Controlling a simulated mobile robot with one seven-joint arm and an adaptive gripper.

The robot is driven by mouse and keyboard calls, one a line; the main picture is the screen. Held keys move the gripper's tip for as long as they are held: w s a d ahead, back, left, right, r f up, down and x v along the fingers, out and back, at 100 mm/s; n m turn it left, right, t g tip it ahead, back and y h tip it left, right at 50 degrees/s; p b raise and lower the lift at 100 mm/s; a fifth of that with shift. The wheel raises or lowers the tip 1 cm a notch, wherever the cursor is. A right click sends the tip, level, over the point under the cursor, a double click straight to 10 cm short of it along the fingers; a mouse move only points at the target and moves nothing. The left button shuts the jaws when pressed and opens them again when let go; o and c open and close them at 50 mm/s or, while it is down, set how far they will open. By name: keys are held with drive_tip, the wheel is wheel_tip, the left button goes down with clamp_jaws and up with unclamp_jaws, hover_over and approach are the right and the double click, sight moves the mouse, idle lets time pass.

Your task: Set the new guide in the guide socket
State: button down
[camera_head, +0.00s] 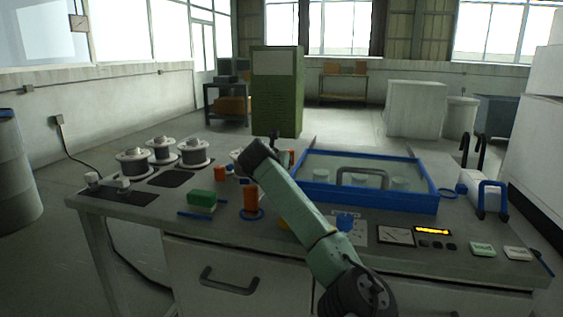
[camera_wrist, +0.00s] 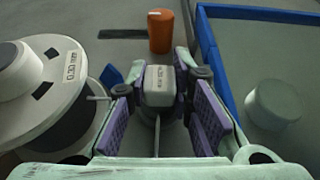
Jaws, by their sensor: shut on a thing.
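My gripper (camera_wrist: 160,92) is in the wrist view with its purple pads on either side of a small light grey block (camera_wrist: 159,78). The block has a tiny label I cannot read, and it looks like the guide. My gripper is shut on it. A thin light strand or rod shows below the block. In the head view my arm covers most of the gripper, and the block cannot be made out clearly. I cannot pick out the guide socket with certainty in either view.
A wire spool (camera_wrist: 38,85) stands close left of my gripper. An orange cylinder (camera_wrist: 160,32) stands beyond it. A blue-rimmed tray (camera_head: 370,199) lies to the right. Several spools (camera_head: 133,164) stand on the bench's left, and a green-topped block (camera_head: 202,199) lies near the front.

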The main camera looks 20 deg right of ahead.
drive_tip(key=shift+f, duration=0.1)
drive_tip(key=shift+f, duration=0.1)
drive_tip(key=c, duration=1.4)
unclamp_jaws()
drive_tip(key=shift+r, duration=0.25)
drive_tip(key=b+v, duration=0.4)
drive_tip(key=v, duration=0.8)
drive_tip(key=shift+b, duration=0.3)
